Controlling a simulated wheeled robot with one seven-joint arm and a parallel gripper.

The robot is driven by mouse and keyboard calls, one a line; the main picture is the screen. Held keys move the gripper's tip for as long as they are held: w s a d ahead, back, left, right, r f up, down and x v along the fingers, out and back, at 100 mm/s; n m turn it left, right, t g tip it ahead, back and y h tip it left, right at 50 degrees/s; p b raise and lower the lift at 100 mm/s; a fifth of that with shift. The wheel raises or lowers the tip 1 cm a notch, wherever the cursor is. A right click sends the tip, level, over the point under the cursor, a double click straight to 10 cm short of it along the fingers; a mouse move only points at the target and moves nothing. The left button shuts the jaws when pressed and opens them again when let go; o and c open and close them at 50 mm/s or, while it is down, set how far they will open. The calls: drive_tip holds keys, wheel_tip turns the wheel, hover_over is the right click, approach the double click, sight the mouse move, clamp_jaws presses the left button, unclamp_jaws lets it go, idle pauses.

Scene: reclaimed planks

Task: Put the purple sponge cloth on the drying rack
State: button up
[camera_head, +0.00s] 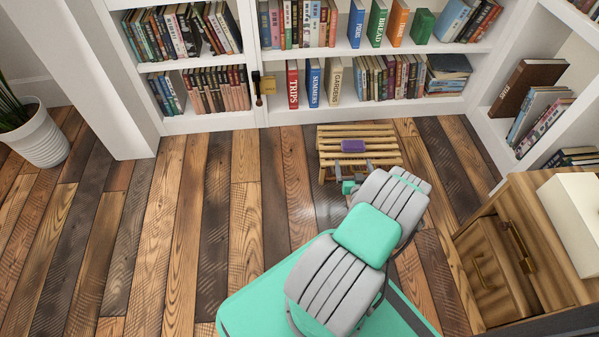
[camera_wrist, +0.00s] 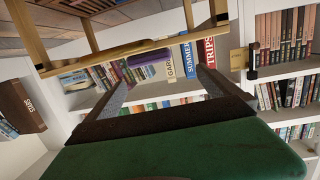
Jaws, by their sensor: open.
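The purple sponge cloth (camera_head: 353,146) lies on top of the slatted wooden drying rack (camera_head: 385,133), near the middle of its slats. In the wrist view the cloth (camera_wrist: 147,57) shows against a rail of the rack (camera_wrist: 120,50), just past my fingertips. My gripper (camera_head: 353,165) is at the near side of the rack, with its fingers pointing toward the cloth. In the wrist view my gripper (camera_wrist: 160,78) is open, with its two fingers apart and nothing between them. My arm hides part of the floor near the rack.
A white bookshelf (camera_head: 210,123) full of books stands behind the rack, and another shelf (camera_head: 484,130) is at the right. A wooden cabinet (camera_head: 480,215) stands at the right front. A white plant pot (camera_head: 38,138) is at the far left. The plank floor (camera_head: 150,230) left of my arm is clear.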

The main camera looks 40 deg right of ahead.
drive_tip(key=w+a+r+n+t+y, duration=0.1)
drive_tip(key=w+a+r+n+y, duration=0.4)
drive_tip(key=w+r, duration=0.5)
drive_tip(key=w+a+r+n+g+y, duration=0.25)
drive_tip(key=w+a+r+y, duration=0.35)
drive_tip(key=w+a, duration=0.5)
drive_tip(key=s+a+r+n+g, duration=0.1)
drive_tip(key=a+r+g, duration=0.1)
drive_tip(key=a+r, duration=0.35)
drive_tip(key=s+a+r+n+g, duration=0.1)
drive_tip(key=s+a+r+g, duration=0.15)
drive_tip(key=a, duration=0.55)
drive_tip(key=s+a+r+g, duration=0.2)
drive_tip(key=s+a+r, duration=0.5)
drive_tip(key=a, duration=0.3)
drive_tip(key=s+a+r+m+g, duration=0.1)
drive_tip(key=s+a+r, duration=0.1)
drive_tip(key=s, duration=0.7)
drive_tip(key=s+a+r+m+g+h, duration=0.1)
drive_tip(key=s+a+r+g, duration=0.1)
drive_tip(key=s, duration=0.7)
drive_tip(key=shift+s+a+r+h, duration=0.35)
drive_tip(key=shift+a+r, duration=0.1)
drive_tip(key=shift+a, duration=0.55)
